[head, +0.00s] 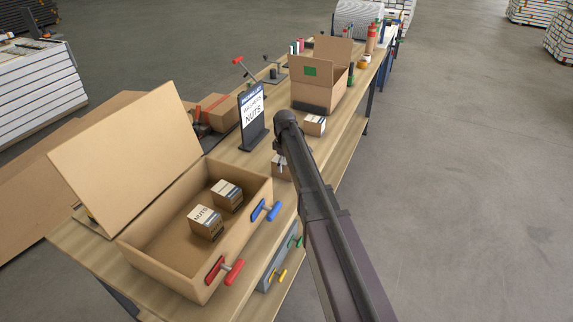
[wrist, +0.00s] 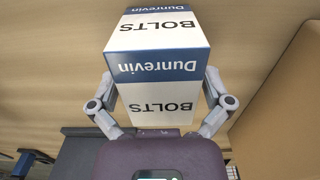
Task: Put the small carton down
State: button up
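A small carton (wrist: 158,60) labelled BOLTS and Dunrevin, white with blue bands, fills the middle of the wrist view. My gripper (wrist: 160,80) has one finger against each side of it and is shut on it. In the head view my gripper (head: 281,158) is over the bench, between the sign and the front edge. Part of the held carton (head: 281,171) shows under it; my arm hides the rest. I cannot tell whether the carton touches the bench top.
A large open box (head: 140,257) holding two NUTS cartons (head: 206,222) stands at left. A NUTS sign (head: 253,124) stands behind my gripper. Another small carton (head: 315,125) and an open box with a green label (head: 316,92) are farther back. Bare bench (head: 345,135) shows at right.

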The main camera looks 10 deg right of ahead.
jog(key=shift+r, duration=0.15)
notch_tip(320, 180, up, 12)
jog(key=p, duration=1.2)
dwell(0.9)
jog(key=s+m, duration=1)
jog(key=s, duration=1.9)
jog(key=shift+d+m, duration=0.4)
